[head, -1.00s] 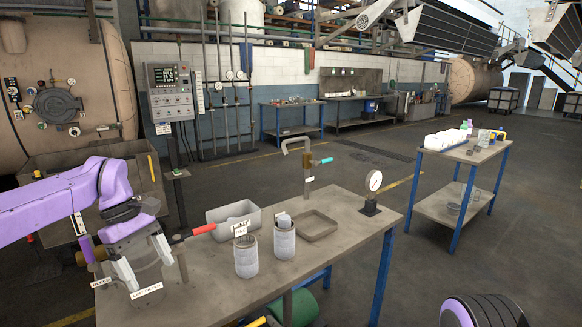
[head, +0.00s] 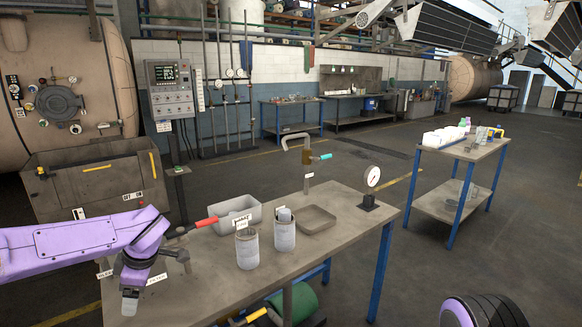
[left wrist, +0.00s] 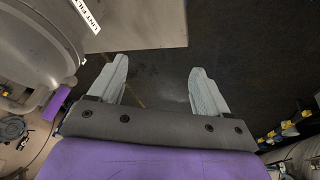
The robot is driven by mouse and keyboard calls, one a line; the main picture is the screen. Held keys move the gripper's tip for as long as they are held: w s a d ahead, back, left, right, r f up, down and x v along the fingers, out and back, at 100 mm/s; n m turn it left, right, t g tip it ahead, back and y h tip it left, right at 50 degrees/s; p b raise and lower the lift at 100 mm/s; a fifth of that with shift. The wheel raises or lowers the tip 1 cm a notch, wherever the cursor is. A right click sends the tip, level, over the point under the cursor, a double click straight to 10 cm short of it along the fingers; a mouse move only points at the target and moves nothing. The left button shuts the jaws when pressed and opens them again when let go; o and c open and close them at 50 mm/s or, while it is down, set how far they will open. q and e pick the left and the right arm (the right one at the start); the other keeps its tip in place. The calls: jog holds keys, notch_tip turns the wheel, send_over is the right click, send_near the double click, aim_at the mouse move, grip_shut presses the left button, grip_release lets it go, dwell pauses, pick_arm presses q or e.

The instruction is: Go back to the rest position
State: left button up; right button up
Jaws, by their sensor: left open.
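My left gripper (head: 130,302) hangs at the left front of the grey workbench (head: 205,283), its fingers pointing down. In the left wrist view the gripper (left wrist: 158,75) has two grey fingers spread wide with nothing between them, over dark floor beside the bench edge (left wrist: 140,25). A grey round housing (left wrist: 40,45) stands beside it at the upper left, near a label reading LINT FIL. My left arm largely hides this housing in the head view.
Two grey canisters (head: 247,250) (head: 284,234), a grey bin (head: 226,216), a shallow tray (head: 318,219), a bent pipe (head: 308,165) and a gauge (head: 372,178) stand on the bench. A red handle (head: 205,222) sticks out near my arm.

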pick_arm(q)
jog(key=s+d+f+m+t+y, duration=0.1)
jog(key=s+d+f+m+t, duration=0.3)
jog(key=f, duration=0.7)
jog(key=s+d+f+m+t+y, duration=0.1)
jog(key=s+f+m+t, duration=0.3)
jog(key=f, duration=0.6)
jog(key=s+f+m+g+h, duration=0.1)
jog(key=s+f, duration=0.4)
jog(key=s, duration=0.8)
jog(key=s+f+m+g+h, duration=0.2)
jog(key=s+f+m+g, duration=0.2)
jog(key=s, duration=0.9)
jog(key=shift+d+f+m, duration=0.2)
jog(key=shift+f+m, duration=0.3)
jog(key=shift+f, duration=0.1)
